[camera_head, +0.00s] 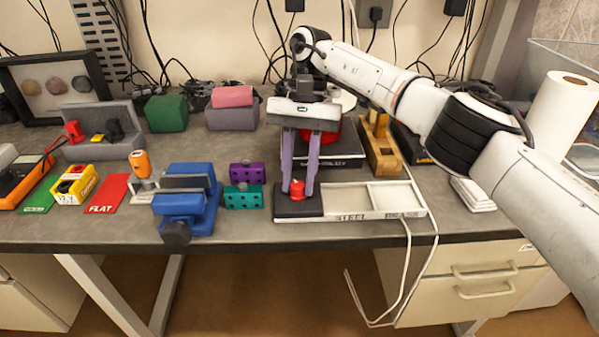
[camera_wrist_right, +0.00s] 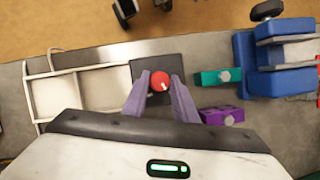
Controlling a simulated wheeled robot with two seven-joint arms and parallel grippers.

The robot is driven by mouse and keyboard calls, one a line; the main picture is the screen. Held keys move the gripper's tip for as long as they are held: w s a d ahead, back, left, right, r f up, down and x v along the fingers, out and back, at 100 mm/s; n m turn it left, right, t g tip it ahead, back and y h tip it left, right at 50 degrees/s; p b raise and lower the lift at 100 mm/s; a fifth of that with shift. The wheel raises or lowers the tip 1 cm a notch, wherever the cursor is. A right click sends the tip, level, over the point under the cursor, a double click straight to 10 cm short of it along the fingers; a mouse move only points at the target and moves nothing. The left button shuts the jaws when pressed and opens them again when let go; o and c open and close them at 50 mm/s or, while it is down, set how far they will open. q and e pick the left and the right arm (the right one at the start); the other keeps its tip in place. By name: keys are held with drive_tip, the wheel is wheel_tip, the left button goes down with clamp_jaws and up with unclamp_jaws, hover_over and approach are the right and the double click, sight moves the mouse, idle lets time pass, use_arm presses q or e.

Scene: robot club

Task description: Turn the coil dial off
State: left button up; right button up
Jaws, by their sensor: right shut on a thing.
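The coil dial is a red knob (camera_head: 297,186) on a dark square box (camera_head: 299,211) at the left end of a white tray. My right gripper (camera_head: 298,191) reaches down from above with its two purple fingers shut on the red knob, one on each side. In the right wrist view the knob (camera_wrist_right: 160,80) sits between the fingertips (camera_wrist_right: 160,84), with a short pale mark on its top near the edge facing the gripper. The fingers hide parts of the knob's sides. My left gripper is not in view.
The white two-part tray (camera_head: 375,216) is marked STEEL and BRASS. Teal (camera_head: 243,197) and purple (camera_head: 246,173) blocks and a blue vise (camera_head: 187,200) stand left of the box. A wooden block (camera_head: 382,153) and a paper roll (camera_head: 562,110) are to the right.

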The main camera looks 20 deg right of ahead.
drive_tip(key=shift+n+h+p, duration=0.4)
drive_tip(key=shift+n+h, duration=0.2)
drive_tip(key=shift+n, duration=0.9)
drive_tip(key=o, duration=1)
drive_tip(key=shift+o, duration=0.2)
